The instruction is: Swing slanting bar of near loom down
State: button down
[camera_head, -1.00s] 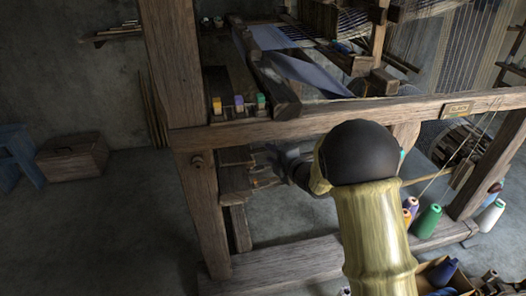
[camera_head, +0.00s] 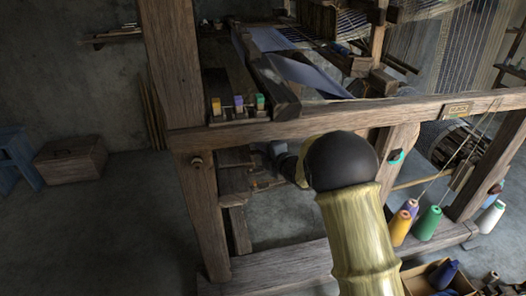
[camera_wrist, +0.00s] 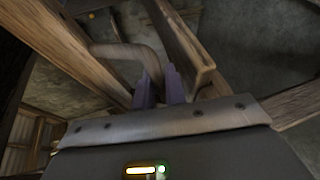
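The near loom (camera_head: 300,125) is a heavy frame of worn wood. My arm reaches across its front, and my gripper (camera_head: 268,160) is low inside the frame, partly hidden by my arm. In the wrist view my gripper (camera_wrist: 160,88) has two purple fingers standing a little apart. A bent wooden bar (camera_wrist: 125,52) curves down to the gap between them; whether they press on it is unclear. A slanting wooden beam (camera_wrist: 185,45) runs close by on the right. I cannot tell for sure which piece is the task's slanting bar.
Thread cones (camera_head: 427,222) stand on the lower rail at the right, by a box (camera_head: 415,277). Small spools (camera_head: 238,104) sit on the loom's left ledge. A wooden chest (camera_head: 70,160) and a blue stool (camera_head: 14,155) are at the far left. The left floor is clear.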

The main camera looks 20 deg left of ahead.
jog(key=shift+s+a+f+m+y+b, duration=0.15)
jog(key=shift+f+m+y+b, duration=0.15)
jog(key=shift+f+b, duration=0.5)
jog(key=shift+s+a+f+m+y+b, duration=0.15)
jog(key=shift+f+m+b, duration=0.25)
jog(key=shift+f+b, duration=0.4)
jog(key=shift+w, duration=0.1)
jog(key=c, duration=1.5)
grip_release()
jog(key=shift+o, duration=0.2)
jog(key=shift+f, duration=0.1)
